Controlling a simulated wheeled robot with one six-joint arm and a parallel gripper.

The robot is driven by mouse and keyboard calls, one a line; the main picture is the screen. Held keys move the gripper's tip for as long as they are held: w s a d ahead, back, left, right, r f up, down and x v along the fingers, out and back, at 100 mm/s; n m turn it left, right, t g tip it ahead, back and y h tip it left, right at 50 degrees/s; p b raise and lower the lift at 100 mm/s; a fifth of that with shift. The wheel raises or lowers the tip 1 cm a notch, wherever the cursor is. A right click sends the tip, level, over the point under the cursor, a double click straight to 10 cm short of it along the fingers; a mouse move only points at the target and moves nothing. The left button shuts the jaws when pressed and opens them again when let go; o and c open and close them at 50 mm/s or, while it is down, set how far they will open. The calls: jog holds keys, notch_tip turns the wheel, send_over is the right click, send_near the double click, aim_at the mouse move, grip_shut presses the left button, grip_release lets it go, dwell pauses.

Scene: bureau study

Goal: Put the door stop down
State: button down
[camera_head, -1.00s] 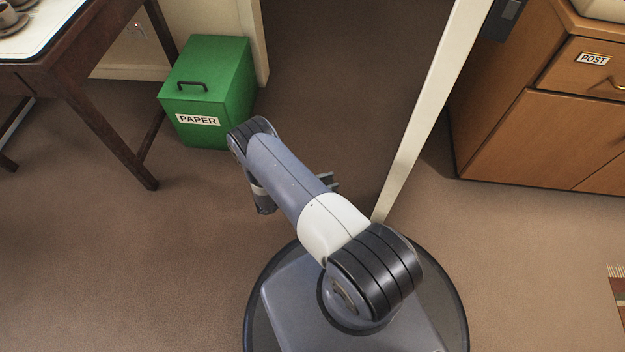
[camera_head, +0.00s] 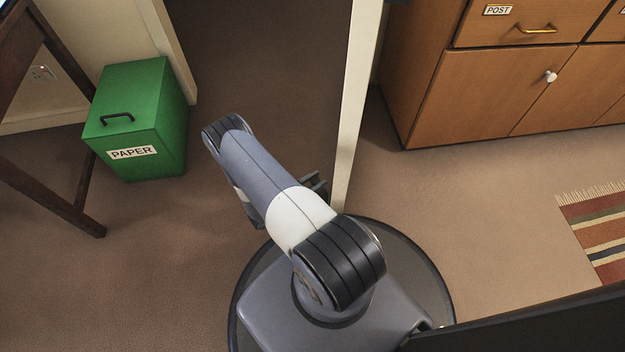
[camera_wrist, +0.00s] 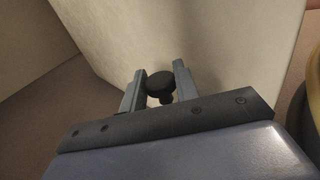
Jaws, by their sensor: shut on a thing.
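In the wrist view my gripper (camera_wrist: 160,72) has its two grey fingers on either side of a small black piece with a round head and a short stem, which I take as the door stop (camera_wrist: 160,84). The gripper is shut on it. A pale upright panel (camera_wrist: 225,35), likely the door, stands close behind; I cannot tell whether the black piece touches it or is fixed to it. In the head view my gripper (camera_head: 317,186) shows only partly behind my arm, beside the foot of the pale door edge (camera_head: 354,110), and the black piece is hidden.
A green paper bin (camera_head: 140,120) stands at left, by dark table legs (camera_head: 55,205). A wooden cabinet (camera_head: 480,90) with a post label is at right, with a striped rug (camera_head: 600,235) before it. A dark flat edge (camera_head: 540,325) crosses the lower right. Brown floor between is clear.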

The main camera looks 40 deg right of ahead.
jog(key=shift+f+b, duration=1.25)
jog(key=shift+f, duration=1.1)
jog(key=shift+s+d+f, duration=0.1)
jog(key=shift+d+f, duration=0.05)
jog(key=shift+f, duration=0.1)
jog(key=shift+f+b, duration=0.1)
jog(key=shift+b, duration=0.25)
jog(key=c, duration=1.1)
grip_release()
jog(key=shift+a, duration=0.3)
jog(key=a, duration=0.3)
jog(key=a+p, duration=0.1)
jog(key=a, duration=0.3)
jog(key=w+a+p, duration=0.1)
jog(key=a, duration=0.3)
jog(key=shift+a, duration=0.2)
